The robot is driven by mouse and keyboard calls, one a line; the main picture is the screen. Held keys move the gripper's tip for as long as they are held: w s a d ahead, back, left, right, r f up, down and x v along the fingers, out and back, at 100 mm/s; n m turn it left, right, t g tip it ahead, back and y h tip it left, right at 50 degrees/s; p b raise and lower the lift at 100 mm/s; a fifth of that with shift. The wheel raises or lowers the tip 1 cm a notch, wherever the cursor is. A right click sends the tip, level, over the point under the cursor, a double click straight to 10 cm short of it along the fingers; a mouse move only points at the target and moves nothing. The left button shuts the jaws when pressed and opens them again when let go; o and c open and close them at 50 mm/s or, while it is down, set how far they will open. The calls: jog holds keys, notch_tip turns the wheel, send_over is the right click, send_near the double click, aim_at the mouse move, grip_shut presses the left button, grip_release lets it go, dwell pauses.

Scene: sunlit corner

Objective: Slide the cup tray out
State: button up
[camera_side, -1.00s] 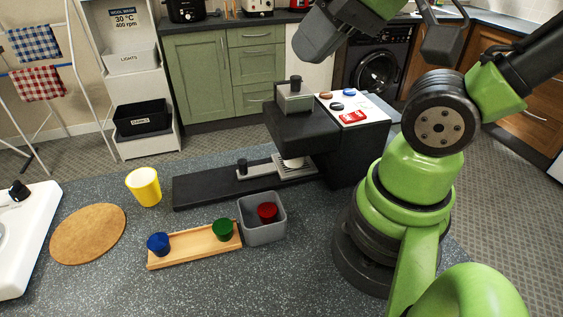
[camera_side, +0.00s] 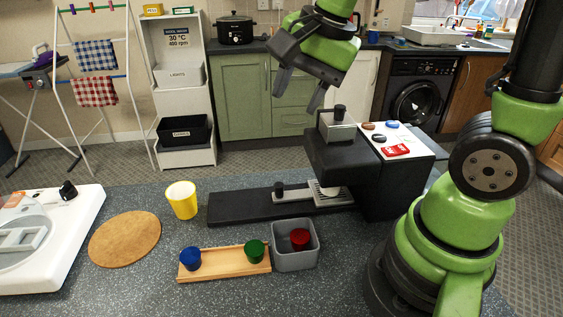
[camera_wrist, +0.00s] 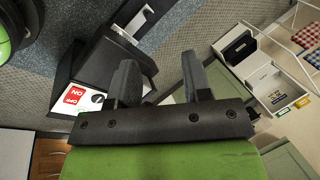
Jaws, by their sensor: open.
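The cup tray (camera_side: 320,194) is a light grey slotted plate with a narrow arm and a black upright knob (camera_side: 279,189) at its left end. It lies on the black base (camera_side: 235,208) of the coffee machine (camera_side: 345,160), partly under the machine's head. A pale round piece shows under the head above the tray; most of it is hidden. My gripper (camera_side: 299,95) is open and empty, high above and to the left of the machine, apart from the tray. In the wrist view its two fingers (camera_wrist: 158,62) stand apart, and the machine (camera_wrist: 110,70) lies beyond the left finger.
The switch panel (camera_side: 398,142) is on the machine's top. A yellow cup (camera_side: 182,200), a wooden tray (camera_side: 225,267) with blue (camera_side: 190,259) and green (camera_side: 255,251) cups, and a grey bin (camera_side: 294,259) holding a red cup (camera_side: 300,239) stand nearby. A round mat (camera_side: 125,240) lies left.

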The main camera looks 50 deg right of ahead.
jog(key=w+d+f+m+g, duration=0.2)
jog(key=w+f+m, duration=0.3)
jog(key=f+m, duration=0.3)
jog(key=m+g, duration=0.2)
jog(key=m, duration=0.2)
send_over(278, 184)
jog(key=shift+h, duration=0.3)
notch_tip(278, 184, down, 9)
jog(key=shift+s+r, duration=0.1)
jog(key=shift+r, duration=0.05)
jog(key=shift+f, duration=3.5)
jog(key=shift+f, duration=0.15)
jog(key=shift+c, duration=0.4)
jog(key=c, duration=0.5)
jog(key=shift+o, duration=0.3)
